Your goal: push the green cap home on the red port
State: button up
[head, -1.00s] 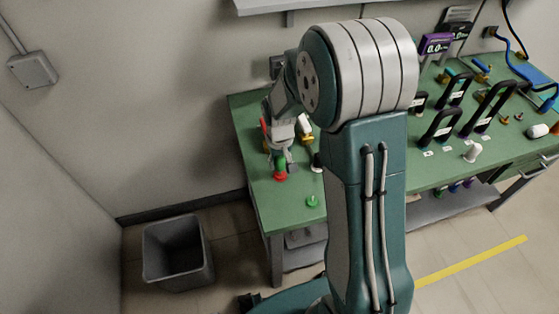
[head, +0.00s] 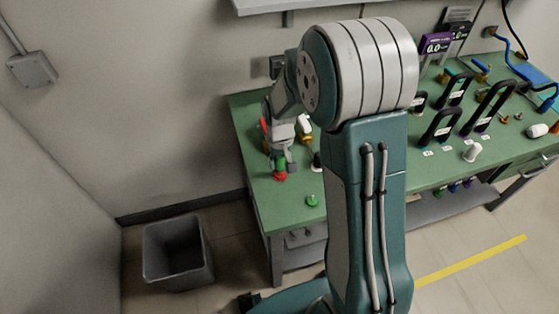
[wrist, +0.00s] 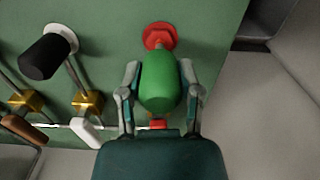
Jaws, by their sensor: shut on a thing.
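The green cap (wrist: 158,82) sits between the two fingers of my gripper (wrist: 160,78) in the wrist view, and the gripper is shut on it. The red port (wrist: 158,34) shows just beyond the cap's far end, its flange on the green bench. The cap's end overlaps the port's stem in this view; I cannot tell whether they touch.
A black-topped fitting (wrist: 45,57) and brass valves (wrist: 88,103) stand left of the port in the wrist view. A small green piece (head: 312,201) lies near the bench's front edge. Several black-handled items (head: 440,128) stand farther right. A grey bin (head: 177,252) is on the floor.

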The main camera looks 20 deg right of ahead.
aim_at(280, 169)
jog(key=shift+f, duration=1.7)
jog(key=o, duration=1.1)
notch_tip(280, 169, up, 12)
jog(key=shift+f, duration=0.1)
